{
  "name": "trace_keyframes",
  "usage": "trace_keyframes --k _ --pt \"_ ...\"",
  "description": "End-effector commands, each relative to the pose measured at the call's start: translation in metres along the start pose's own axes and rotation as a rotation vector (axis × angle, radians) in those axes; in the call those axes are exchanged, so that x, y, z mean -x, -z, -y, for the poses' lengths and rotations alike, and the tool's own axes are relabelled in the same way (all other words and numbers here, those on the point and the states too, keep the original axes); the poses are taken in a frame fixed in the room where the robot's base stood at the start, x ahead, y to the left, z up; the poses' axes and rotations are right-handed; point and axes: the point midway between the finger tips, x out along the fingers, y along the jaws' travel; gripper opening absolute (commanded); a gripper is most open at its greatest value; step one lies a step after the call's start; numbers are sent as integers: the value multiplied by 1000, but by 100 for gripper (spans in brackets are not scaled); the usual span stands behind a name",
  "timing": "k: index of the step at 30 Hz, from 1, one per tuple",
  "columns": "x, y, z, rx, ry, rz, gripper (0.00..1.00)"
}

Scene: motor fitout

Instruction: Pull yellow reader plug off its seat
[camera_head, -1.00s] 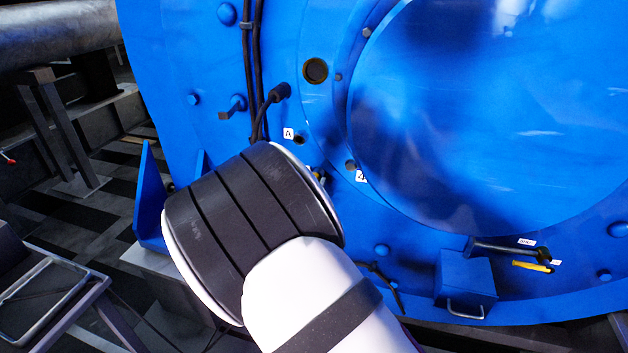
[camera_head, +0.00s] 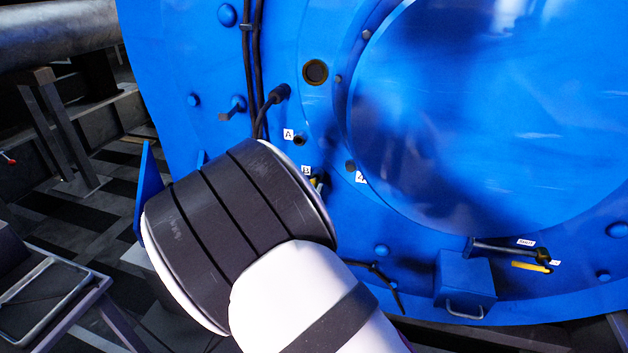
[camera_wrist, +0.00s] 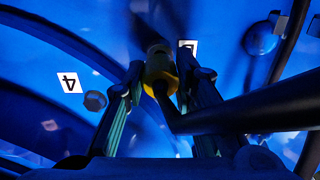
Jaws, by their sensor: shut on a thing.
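The yellow reader plug (camera_wrist: 160,72) is between the two fingers of my gripper (camera_wrist: 162,82) in the wrist view. My gripper is shut on it. The plug has a pale grey front end toward the blue panel and a thick black cable running back to the right. I cannot tell whether that end touches its seat. My wrist hides the rest of the gripper there.
The large blue housing (camera_head: 225,60) fills the background. Labels A (camera_head: 288,134) and 4 (camera_wrist: 69,82) mark nearby spots. Black cables (camera_head: 252,70) run down the panel's upper left. A blue box with a handle (camera_head: 466,280) and a yellow-tipped black part (camera_head: 510,249) are lower right.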

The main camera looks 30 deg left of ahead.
Motion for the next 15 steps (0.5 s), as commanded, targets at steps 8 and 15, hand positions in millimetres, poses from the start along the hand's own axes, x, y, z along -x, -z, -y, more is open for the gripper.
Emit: trace_keyframes --k 8,15 --pt "10 0 0 1 0 1 0" --pt "19 0 0 0 1 0 0"
